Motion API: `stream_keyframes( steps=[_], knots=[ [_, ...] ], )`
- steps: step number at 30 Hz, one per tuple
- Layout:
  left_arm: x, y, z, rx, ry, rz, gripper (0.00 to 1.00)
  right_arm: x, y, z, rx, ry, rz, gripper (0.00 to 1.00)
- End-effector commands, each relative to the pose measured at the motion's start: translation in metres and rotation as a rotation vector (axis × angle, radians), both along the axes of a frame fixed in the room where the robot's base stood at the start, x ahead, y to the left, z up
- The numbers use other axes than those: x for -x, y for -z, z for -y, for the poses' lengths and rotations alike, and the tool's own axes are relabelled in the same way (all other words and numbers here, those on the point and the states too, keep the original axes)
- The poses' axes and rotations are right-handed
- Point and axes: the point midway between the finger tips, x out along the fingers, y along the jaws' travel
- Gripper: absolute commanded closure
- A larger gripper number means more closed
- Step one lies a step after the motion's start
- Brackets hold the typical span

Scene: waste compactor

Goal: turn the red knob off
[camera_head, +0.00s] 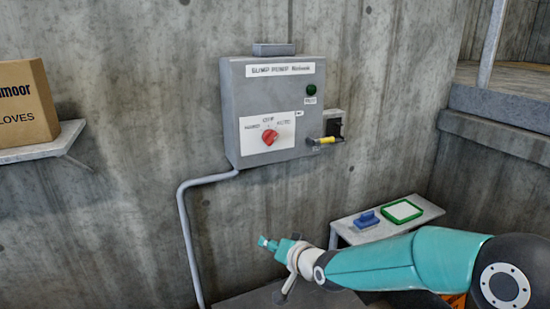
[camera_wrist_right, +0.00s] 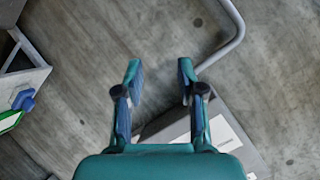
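The red knob (camera_head: 270,137) sits on a white label plate on the front of the grey control box (camera_head: 234,120), which is fixed to the concrete wall. Its pointer direction is too small to read surely. My right gripper (camera_head: 268,243) is below the box and apart from it, its arm coming in from the right. In the right wrist view the two fingers (camera_wrist_right: 160,68) are spread with nothing between them. Part of the grey box (camera_wrist_right: 180,128) shows behind the gripper there; the knob is hidden. My left gripper is not in view.
The box has a green button (camera_head: 311,90) and a yellow-handled switch (camera_head: 326,140) on its right. A conduit (camera_head: 187,230) runs down the wall. A small table (camera_head: 345,221) holds a blue item and a green-rimmed tray. A shelf with a carton (camera_head: 25,105) is at left.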

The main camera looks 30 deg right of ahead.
Motion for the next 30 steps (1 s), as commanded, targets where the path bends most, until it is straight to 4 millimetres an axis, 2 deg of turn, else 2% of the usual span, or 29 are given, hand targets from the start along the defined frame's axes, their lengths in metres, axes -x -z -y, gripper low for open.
stream_keyframes(
  steps=[1,3,6,9,12,17,30],
  knots=[
    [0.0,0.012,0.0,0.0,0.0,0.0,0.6,-0.003,-0.044,0.018,-0.007,0.041,0.106,0.61],
    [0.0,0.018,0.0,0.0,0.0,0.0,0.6,0.0,-0.1,0.037,-0.026,0.085,0.222,0.61],
    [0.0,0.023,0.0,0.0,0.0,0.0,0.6,0.012,-0.159,0.056,-0.047,0.126,0.344,0.61],
    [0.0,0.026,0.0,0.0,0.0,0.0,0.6,0.022,-0.194,0.067,-0.06,0.148,0.415,0.61],
    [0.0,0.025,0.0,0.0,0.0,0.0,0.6,0.023,-0.209,0.071,-0.066,0.157,0.442,0.61],
    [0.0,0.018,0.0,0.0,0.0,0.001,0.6,0.008,-0.211,0.072,-0.067,0.157,0.442,0.61],
    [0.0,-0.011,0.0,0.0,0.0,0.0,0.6,-0.083,-0.212,0.077,-0.065,0.156,0.441,0.61]
  ],
)
